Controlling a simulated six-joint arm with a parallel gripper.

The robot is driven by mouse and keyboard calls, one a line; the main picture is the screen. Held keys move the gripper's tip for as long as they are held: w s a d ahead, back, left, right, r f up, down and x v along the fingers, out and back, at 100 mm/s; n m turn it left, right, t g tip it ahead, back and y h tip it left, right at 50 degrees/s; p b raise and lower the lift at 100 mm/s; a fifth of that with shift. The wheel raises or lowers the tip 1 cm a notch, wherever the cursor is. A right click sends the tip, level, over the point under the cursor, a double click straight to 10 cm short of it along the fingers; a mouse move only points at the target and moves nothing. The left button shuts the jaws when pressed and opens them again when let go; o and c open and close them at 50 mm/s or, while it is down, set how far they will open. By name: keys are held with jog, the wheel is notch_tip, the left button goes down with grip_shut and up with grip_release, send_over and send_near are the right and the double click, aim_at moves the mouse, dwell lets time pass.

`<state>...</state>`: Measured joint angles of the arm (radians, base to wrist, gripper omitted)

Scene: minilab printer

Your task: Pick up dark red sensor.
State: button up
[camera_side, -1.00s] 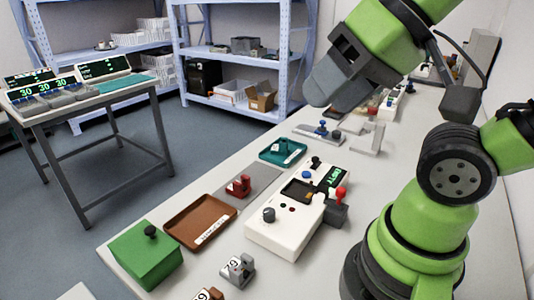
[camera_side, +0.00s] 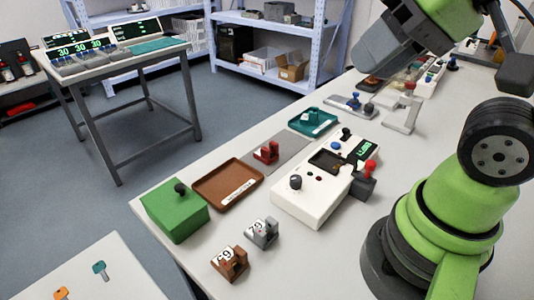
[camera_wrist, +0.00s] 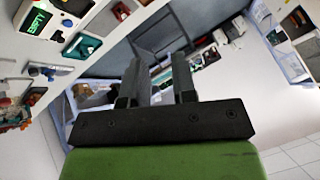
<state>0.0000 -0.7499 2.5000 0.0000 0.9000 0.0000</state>
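The dark red sensor (camera_side: 266,152) is a small notched block on a grey mat (camera_side: 284,150), between the brown tray and the teal tray. A small dark red shape at the top of the wrist view (camera_wrist: 121,11) may be the same sensor. My gripper (camera_side: 368,62) is high above the far part of the bench, well away from the sensor. In the wrist view its two dark fingers (camera_wrist: 158,80) stand apart with nothing between them.
A white instrument (camera_side: 325,180) with knobs stands right of the sensor. A brown tray (camera_side: 205,197), green box (camera_side: 173,221), teal tray (camera_side: 312,131), grey block (camera_side: 262,232) and brown block (camera_side: 229,265) are nearby. A bracket (camera_side: 404,112) stands farther back.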

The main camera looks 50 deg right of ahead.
jog(key=n+g+h, duration=0.2)
jog(key=n+g, duration=0.2)
jog(key=g, duration=0.3)
send_over(263, 147)
jog(key=f, duration=2.2)
jog(key=shift+s+d+f, duration=0.1)
jog(key=shift+s+f, duration=0.15)
jog(key=shift+s, duration=0.1)
jog(key=shift+w+f, duration=0.15)
jog(key=shift+f, duration=1.45)
jog(key=shift+w+f, duration=0.15)
jog(key=shift+f, duration=1.4)
grip_shut()
